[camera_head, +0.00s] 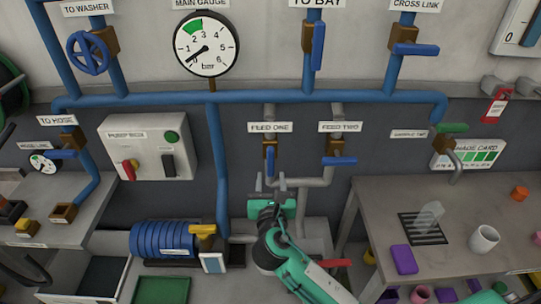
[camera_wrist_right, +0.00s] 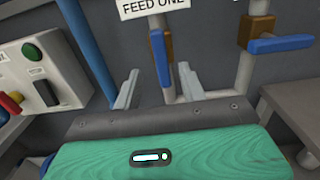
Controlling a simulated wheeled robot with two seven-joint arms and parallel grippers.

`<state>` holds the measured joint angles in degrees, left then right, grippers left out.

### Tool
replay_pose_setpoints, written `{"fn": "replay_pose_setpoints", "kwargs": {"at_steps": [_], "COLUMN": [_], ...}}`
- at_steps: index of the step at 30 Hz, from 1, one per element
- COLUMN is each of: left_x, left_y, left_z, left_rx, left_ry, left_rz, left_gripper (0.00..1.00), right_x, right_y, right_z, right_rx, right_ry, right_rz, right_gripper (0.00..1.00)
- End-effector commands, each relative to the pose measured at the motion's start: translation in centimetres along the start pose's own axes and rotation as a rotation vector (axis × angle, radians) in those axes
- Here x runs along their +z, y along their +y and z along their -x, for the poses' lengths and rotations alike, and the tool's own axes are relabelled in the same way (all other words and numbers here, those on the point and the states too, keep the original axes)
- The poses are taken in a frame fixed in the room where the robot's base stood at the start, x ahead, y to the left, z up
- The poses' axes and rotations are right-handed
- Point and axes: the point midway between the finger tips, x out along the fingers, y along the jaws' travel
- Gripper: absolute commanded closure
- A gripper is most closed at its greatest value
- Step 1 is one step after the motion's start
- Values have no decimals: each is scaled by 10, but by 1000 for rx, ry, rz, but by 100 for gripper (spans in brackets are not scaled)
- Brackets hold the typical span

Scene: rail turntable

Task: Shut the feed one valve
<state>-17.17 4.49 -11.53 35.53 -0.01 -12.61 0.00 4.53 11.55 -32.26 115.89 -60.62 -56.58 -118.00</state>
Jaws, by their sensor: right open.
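The feed one valve (camera_head: 270,143) sits on a grey pipe below the "FEED ONE" label (camera_head: 270,127). Its blue lever (camera_head: 270,160) points straight down, in line with the pipe. My right gripper (camera_head: 270,181) is open just below the lever, fingers pointing at the wall. In the right wrist view the blue lever (camera_wrist_right: 160,60) shows between the two spread fingers (camera_wrist_right: 159,82). I cannot tell how far the fingertips are from it; no grip on it shows. My left gripper is not in view.
The feed two valve (camera_head: 335,145) is close on the right, its blue lever (camera_head: 340,161) lying crosswise. A control box (camera_head: 147,147) and a blue vertical pipe (camera_head: 218,170) stand left. A grey table (camera_head: 385,215) is at right. A pressure gauge (camera_head: 207,44) hangs above.

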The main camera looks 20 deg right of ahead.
Motion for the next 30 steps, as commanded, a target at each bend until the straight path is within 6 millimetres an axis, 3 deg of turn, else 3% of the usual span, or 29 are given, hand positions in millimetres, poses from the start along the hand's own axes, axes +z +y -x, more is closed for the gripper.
{"fn": "replay_pose_setpoints", "kwargs": {"at_steps": [6, 12, 18, 26, 30], "left_x": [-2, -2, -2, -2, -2], "left_y": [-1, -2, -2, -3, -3], "left_z": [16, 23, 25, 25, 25], "left_rx": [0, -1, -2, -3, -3], "left_ry": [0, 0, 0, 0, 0], "left_rz": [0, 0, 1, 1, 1], "left_gripper": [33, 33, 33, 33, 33], "right_x": [3, 1, 0, -1, -1], "right_y": [0, -1, 0, 0, -1], "right_z": [-48, -78, -89, -90, -90], "right_rx": [-1, -2, 0, 0, -1], "right_ry": [1, 2, 2, 2, 2], "right_rz": [1, -1, -2, -2, -2], "right_gripper": [58, 58, 58, 58, 86]}}
